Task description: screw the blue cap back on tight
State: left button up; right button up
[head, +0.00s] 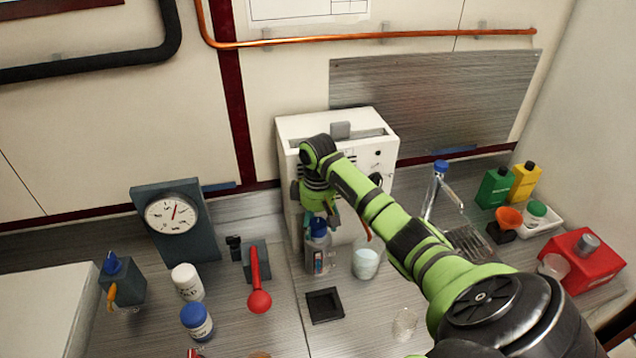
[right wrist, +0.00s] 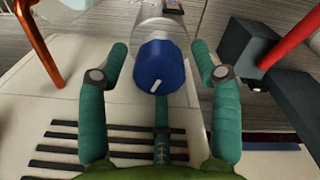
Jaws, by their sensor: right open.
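A clear bottle (head: 319,256) with a blue cap (head: 318,227) stands upright on the counter in front of the white machine. In the right wrist view the blue cap (right wrist: 161,70) has a short white mark and sits at the end of the clear bottle (right wrist: 160,32). I cannot tell how tight it is. My right gripper (head: 322,208) is above the bottle. In the right wrist view its open fingers (right wrist: 160,52) stand on either side of the cap, with gaps on both sides. My left gripper is out of view.
A white machine (head: 335,128) stands close behind. A glass beaker (head: 366,262) is just right of the bottle, a red-handled lever (head: 259,285) to its left. A black square tray (head: 324,306) lies in front. A blue-lidded jar (head: 197,322) stands front left.

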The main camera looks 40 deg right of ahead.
jog(key=n, duration=0.5)
jog(key=shift+d+n+b, duration=0.15)
jog(key=shift+n+b, duration=0.15)
jog(key=shift+b, duration=0.05)
jog(key=n, duration=0.3)
jog(key=shift+b, duration=0.35)
jog(key=n+b, duration=0.1)
jog(key=n, duration=0.4)
jog(key=shift+f, duration=0.1)
jog(key=n, duration=0.3)
jog(key=shift+n+b, duration=0.3)
jog(key=shift+b, duration=0.1)
